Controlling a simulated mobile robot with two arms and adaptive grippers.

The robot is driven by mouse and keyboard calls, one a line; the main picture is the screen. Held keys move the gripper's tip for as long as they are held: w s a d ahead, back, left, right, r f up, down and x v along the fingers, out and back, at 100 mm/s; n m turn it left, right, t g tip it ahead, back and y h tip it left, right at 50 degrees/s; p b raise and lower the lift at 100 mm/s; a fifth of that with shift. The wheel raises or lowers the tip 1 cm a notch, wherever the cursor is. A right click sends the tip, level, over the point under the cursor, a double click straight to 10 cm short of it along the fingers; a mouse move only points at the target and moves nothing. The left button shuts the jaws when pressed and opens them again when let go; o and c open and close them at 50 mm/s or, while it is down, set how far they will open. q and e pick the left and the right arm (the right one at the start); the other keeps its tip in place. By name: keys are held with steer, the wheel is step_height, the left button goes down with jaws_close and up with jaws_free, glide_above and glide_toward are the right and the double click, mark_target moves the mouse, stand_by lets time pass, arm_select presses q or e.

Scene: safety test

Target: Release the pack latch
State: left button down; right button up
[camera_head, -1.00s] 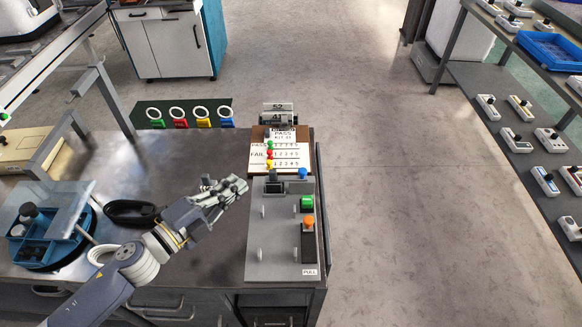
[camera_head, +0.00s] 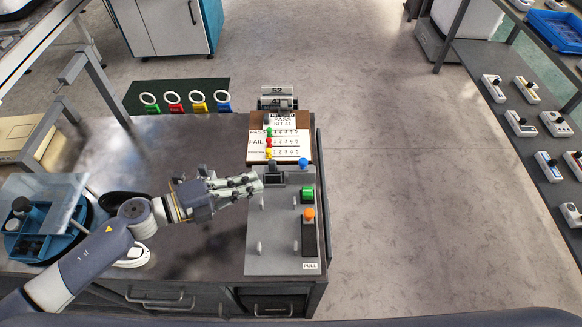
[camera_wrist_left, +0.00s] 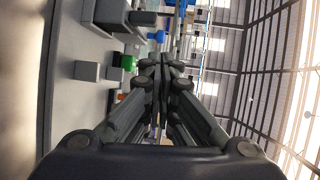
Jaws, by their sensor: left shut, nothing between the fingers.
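A grey panel (camera_head: 276,253) lies at the right end of the bench. It carries a dark block (camera_head: 272,178) at its upper left, a blue knob (camera_head: 303,163), a green block (camera_head: 307,195) and an orange knob (camera_head: 308,214) on a black strip. A PULL label (camera_head: 310,266) is at its lower right. I cannot tell which part is the pack latch. My left gripper (camera_head: 258,184) is shut and empty, its tips over the panel's upper left edge. In the left wrist view its fingers (camera_wrist_left: 161,63) meet near the green block (camera_wrist_left: 128,62). My right gripper is not visible.
A board with PASS and FAIL rows (camera_head: 279,144) stands behind the panel. Several coloured ring tags (camera_head: 186,102) lie on a green mat. A blue divided tray (camera_head: 38,240) sits at left. Bare bench lies behind my arm; open floor (camera_head: 400,180) is at right.

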arm_select(q)
steer(key=p, duration=0.2)
glide_toward(304, 171)
steer(key=d, duration=0.1)
steer(key=w+d+r, duration=0.1)
steer(key=d, duration=0.2)
steer(key=shift+w+d+r, duration=0.3)
steer(key=shift+w+r, duration=0.05)
steer(key=shift+r, duration=0.05)
steer(key=shift+w+d+f, duration=0.2)
steer(key=shift+w+d, duration=0.05)
steer(key=shift+d, duration=0.25)
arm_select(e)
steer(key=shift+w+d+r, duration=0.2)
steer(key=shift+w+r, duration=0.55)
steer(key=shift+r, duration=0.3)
arm_select(q)
steer(key=shift+d+r, duration=0.1)
steer(key=d+p, duration=0.1)
steer(key=d, duration=0.2)
steer(key=shift+s, duration=0.1)
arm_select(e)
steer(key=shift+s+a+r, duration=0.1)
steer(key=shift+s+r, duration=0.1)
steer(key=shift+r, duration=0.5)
arm_select(q)
steer(key=shift+a, duration=0.1)
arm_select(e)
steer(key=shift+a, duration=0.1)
